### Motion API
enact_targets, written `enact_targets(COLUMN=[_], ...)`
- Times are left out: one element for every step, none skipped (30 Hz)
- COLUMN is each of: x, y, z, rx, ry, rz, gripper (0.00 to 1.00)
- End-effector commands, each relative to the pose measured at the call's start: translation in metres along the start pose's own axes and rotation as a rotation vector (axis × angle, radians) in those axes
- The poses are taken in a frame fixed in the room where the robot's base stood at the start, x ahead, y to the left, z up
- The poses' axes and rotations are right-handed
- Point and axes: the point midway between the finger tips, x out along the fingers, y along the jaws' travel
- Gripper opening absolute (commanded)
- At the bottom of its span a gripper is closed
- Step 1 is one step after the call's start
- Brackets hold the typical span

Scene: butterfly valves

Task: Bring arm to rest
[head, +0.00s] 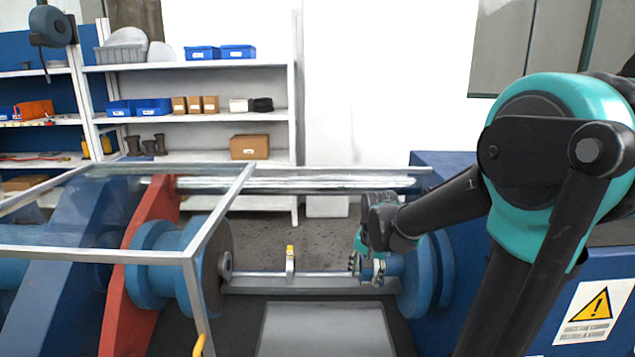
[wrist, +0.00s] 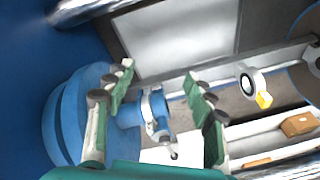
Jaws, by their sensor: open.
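My arm reaches in from the right in the head view, with elbow bent. My gripper (head: 368,270) is beside the blue flanged pipe (head: 442,275) on the right. In the wrist view my gripper (wrist: 160,82) is open, its two green-padded fingers spread apart. A blue pipe stub with a grey valve-like fitting (wrist: 155,108) shows in the gap between the fingers; I cannot tell how far ahead it is. Nothing is visibly held. The gripper partly hides the pipe end in the head view.
A small ring-shaped valve with a yellow tip (head: 290,262) stands on the rail between the flanges; it also shows in the wrist view (wrist: 250,85). A left blue flange (head: 212,265), a red plate (head: 140,262) and a metal frame (head: 215,225) stand left. Shelves (head: 190,119) are behind.

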Motion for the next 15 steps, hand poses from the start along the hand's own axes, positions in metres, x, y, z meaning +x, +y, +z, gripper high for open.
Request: enact_targets(x=[0.002, 0.004, 0.006, 0.008, 0.009, 0.012, 0.014, 0.016, 0.019, 0.021, 0.023, 0.026, 0.027, 0.029, 0.03], y=[0.018, 0.027, 0.039, 0.048, 0.057, 0.068, 0.076, 0.084, 0.093, 0.099, 0.105, 0.111, 0.116, 0.119, 0.123], z=[0.013, 0.02, 0.029, 0.037, 0.045, 0.054, 0.062, 0.069, 0.078, 0.084, 0.09, 0.097, 0.101, 0.105, 0.11], rx=[-0.047, -0.079, -0.123, -0.155, -0.189, -0.232, -0.263, -0.294, -0.331, -0.358, -0.382, -0.412, -0.431, -0.448, -0.467], ry=[0.013, 0.02, 0.031, 0.039, 0.047, 0.057, 0.066, 0.074, 0.083, 0.089, 0.096, 0.103, 0.108, 0.112, 0.116], rz=[-0.004, -0.005, -0.008, -0.009, -0.01, -0.01, -0.01, -0.01, -0.009, -0.008, -0.007, -0.005, -0.004, -0.003, -0.002], gripper=[0.54, 0.54, 0.54, 0.54, 0.54, 0.54, 0.54, 0.54, 0.54, 0.54, 0.54, 0.54, 0.54, 0.54, 0.54])
